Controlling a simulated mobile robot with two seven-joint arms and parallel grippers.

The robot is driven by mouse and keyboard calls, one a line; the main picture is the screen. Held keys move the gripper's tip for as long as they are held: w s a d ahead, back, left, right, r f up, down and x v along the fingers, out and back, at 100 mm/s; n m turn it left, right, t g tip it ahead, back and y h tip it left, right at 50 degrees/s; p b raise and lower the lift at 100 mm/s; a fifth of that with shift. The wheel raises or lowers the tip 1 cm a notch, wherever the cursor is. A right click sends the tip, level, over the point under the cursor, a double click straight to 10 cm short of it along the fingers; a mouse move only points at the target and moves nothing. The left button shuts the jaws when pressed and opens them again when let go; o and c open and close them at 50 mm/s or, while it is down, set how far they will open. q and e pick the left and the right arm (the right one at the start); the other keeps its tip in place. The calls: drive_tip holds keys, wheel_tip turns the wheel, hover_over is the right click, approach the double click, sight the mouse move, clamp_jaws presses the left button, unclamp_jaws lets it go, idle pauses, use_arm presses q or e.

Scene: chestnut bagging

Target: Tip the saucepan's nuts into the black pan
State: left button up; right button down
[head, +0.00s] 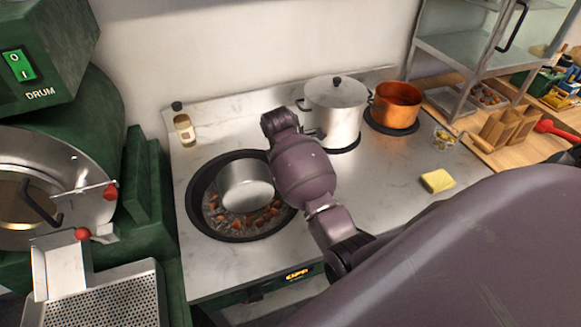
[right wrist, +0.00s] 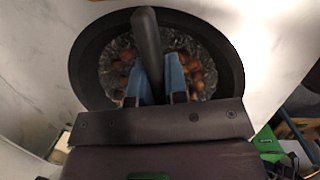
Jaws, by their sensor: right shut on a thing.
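The wide black pan (head: 197,222) stands on the pale counter, with reddish-brown nuts (head: 262,220) scattered inside it. The silver saucepan (head: 246,182) is held over the black pan, tipped, and its inside cannot be clearly seen. My right arm reaches over from the right and hides the saucepan's handle in the head view. In the right wrist view my right gripper (right wrist: 157,78) has its blue fingers shut on the dark handle (right wrist: 147,42), with nuts in the black pan (right wrist: 84,72) on both sides below. My left gripper is not in view.
A lidded steel pot (head: 335,112) and a copper pot (head: 396,104) stand behind my right arm. A bottle (head: 184,130) stands at the back left, and a yellow sponge (head: 437,181) lies at right. The green drum machine (head: 75,145) borders the left side.

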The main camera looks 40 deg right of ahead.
drive_tip(key=w+g, duration=0.1)
drive_tip(key=g, duration=0.1)
drive_tip(key=w+f+g+y, duration=0.1)
drive_tip(key=g, duration=0.1)
drive_tip(key=w+d+g, duration=0.1)
drive_tip(key=g, duration=0.1)
drive_tip(key=shift+w+f+n+y, duration=0.2)
drive_tip(key=shift+n+y, duration=0.1)
drive_tip(key=shift+y, duration=0.1)
idle(0.3)
idle(0.4)
